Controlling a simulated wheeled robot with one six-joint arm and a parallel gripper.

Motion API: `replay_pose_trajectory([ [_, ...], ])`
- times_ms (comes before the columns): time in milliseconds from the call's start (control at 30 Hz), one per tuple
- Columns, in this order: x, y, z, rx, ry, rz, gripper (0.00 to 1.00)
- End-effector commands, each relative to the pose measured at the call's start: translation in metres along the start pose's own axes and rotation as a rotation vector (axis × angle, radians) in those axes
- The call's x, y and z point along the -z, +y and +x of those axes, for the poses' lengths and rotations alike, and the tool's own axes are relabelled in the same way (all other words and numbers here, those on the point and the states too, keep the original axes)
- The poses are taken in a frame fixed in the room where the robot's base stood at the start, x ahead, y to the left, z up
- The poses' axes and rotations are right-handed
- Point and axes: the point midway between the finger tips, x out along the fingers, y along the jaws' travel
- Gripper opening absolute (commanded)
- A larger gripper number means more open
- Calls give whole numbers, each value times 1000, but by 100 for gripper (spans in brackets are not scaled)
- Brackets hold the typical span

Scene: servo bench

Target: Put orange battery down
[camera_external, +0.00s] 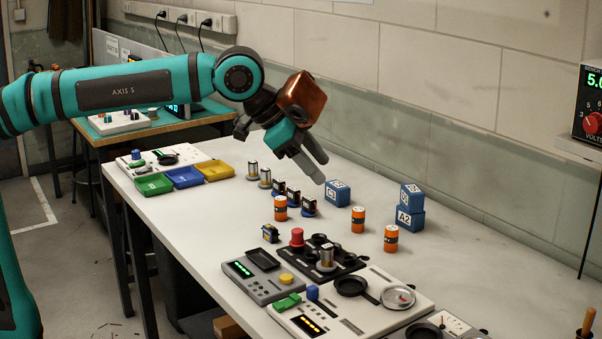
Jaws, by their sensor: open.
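Three orange batteries stand upright on the white bench: one left of centre (280,208), one in the middle (358,220) and one further right (391,239). Each has a dark band and a pale top. I cannot tell which of them the task means. My gripper (321,172) is open above the bench, with its fingers angled down to the right. No battery shows between the fingers. It is above and behind the left battery, apart from all three, and near the blue block (337,194).
Two stacked blue blocks (410,207) stand at the right. Dark servos (293,198) and silver cylinders (253,170) stand beside the left battery. A black tray (345,262) and control panels crowd the front. The bench's back right is clear.

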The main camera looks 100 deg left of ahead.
Motion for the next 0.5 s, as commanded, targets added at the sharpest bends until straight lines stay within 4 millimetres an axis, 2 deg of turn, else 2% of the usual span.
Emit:
replay_pose_trajectory([
  [33, -8, 10, -14, 2, 36, 0, 51],
  [100, -18, 23, -29, 3, 88, -4, 51],
  [267, -44, 50, -63, 3, 207, -15, 51],
  [500, -91, 86, -107, -11, 384, -36, 51],
])
